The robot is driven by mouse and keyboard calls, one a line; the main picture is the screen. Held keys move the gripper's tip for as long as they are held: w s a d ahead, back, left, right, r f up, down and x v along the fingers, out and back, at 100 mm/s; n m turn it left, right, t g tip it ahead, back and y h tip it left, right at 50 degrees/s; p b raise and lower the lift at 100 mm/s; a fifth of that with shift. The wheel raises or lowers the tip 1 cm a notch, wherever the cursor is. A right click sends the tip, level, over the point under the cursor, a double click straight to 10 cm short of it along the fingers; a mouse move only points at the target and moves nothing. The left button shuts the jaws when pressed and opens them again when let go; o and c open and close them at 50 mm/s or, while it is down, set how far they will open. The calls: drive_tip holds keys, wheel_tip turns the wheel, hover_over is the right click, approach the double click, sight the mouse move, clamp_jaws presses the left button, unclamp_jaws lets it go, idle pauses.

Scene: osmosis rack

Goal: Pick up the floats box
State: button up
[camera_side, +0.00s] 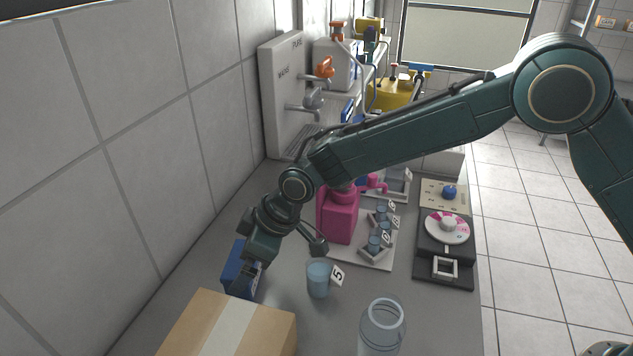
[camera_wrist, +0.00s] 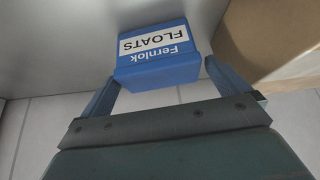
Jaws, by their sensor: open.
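In the side view the blue box (camera_side: 233,264) stands near the wall, partly hidden behind my gripper. My gripper (camera_wrist: 163,85) is open, with one finger on each side of the box in the wrist view. The right finger looks very close to the box; I cannot tell whether it touches. In the side view my gripper (camera_side: 243,285) points down at the box.
A cardboard box (camera_side: 265,325) stands close in front of the floats box. A blue cup (camera_side: 318,280) tagged 5 and a clear bottle (camera_side: 382,325) stand to the right. A pink bottle (camera_side: 338,218), a tray of small cups and a black scale (camera_side: 443,262) are farther back.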

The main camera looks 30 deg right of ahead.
sight(237, 258)
drive_tip(key=shift+x, duration=2.55)
drive_tip(key=shift+d, duration=0.1)
drive_tip(key=shift+c, duration=0.2)
drive_tip(key=c, duration=0.9)
drive_tip(key=shift+o, duration=0.2)
wheel_tip(237, 258, up, 20)
